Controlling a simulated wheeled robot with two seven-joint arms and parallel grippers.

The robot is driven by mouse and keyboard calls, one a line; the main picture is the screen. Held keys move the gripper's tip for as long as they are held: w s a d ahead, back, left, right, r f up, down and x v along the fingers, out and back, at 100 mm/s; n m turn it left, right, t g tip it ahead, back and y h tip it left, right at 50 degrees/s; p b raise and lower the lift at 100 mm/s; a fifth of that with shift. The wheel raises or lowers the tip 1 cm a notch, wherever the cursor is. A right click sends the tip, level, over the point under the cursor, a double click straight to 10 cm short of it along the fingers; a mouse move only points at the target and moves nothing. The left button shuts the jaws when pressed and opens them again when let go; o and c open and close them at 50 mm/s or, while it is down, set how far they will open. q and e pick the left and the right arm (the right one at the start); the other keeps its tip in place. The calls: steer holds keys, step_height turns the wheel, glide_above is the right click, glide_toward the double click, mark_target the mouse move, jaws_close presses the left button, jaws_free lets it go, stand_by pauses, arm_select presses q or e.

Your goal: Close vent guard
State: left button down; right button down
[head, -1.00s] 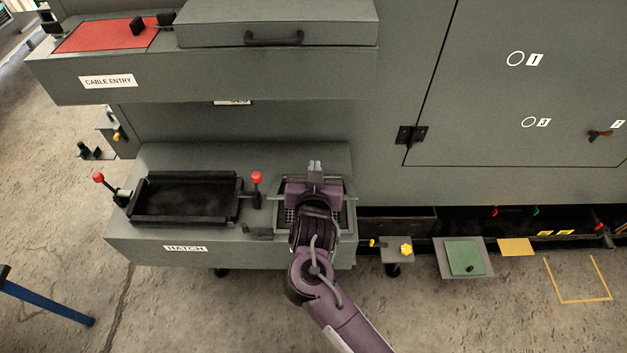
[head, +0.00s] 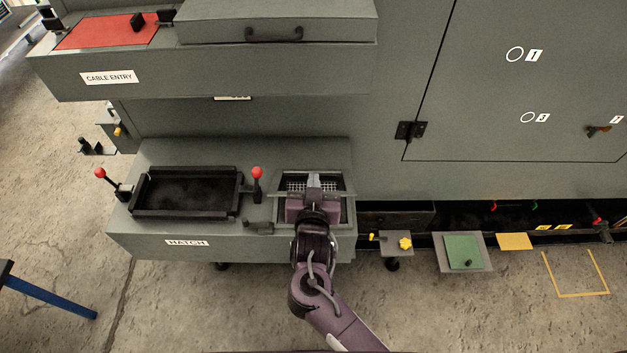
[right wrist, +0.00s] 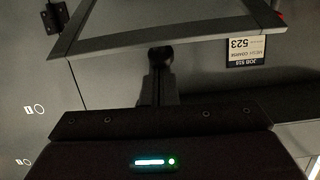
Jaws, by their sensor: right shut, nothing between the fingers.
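The vent opening (head: 297,182) with its pale mesh is at the right end of the low hatch ledge. A thin grey bar (head: 341,193), apparently an edge of the vent guard, crosses over it. In the right wrist view a grey frame (right wrist: 185,42), probably that guard, spans the top. My right gripper (head: 314,180) is shut and empty over the vent, in front of part of the mesh. Its fingertips (right wrist: 160,55) are close to the frame's near edge; I cannot tell whether they touch. My left gripper is not in view.
A black tray (head: 187,211) and red-knobbed levers (head: 257,174) are left of the vent. The cable entry shelf (head: 215,75) overhangs behind. A small bracket with a yellow knob (head: 405,243) and a green plate (head: 463,251) are to the right. A label (right wrist: 247,50) is beside the frame.

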steer(key=s+f+t+b, duration=0.1)
steer(key=f+t+b, duration=0.1)
steer(key=f+b, duration=0.1)
steer(key=s+f+t+b, duration=0.1)
steer(key=s+f+b, duration=0.1)
steer(key=b, duration=0.4)
steer(key=s+f+t+b, duration=0.2)
steer(key=f+b, duration=0.2)
steer(key=b, duration=0.1)
steer(key=shift+s+f+t, duration=0.1)
steer(key=shift+f+t, duration=0.2)
steer(key=shift+f, duration=0.1)
steer(key=shift+s+f+b, duration=0.2)
steer(key=shift+f+b, duration=0.25)
steer(key=shift+f, duration=0.05)
steer(key=shift+s+f+b, duration=0.15)
steer(key=shift+f+b, duration=0.25)
steer(key=shift+f, duration=0.05)
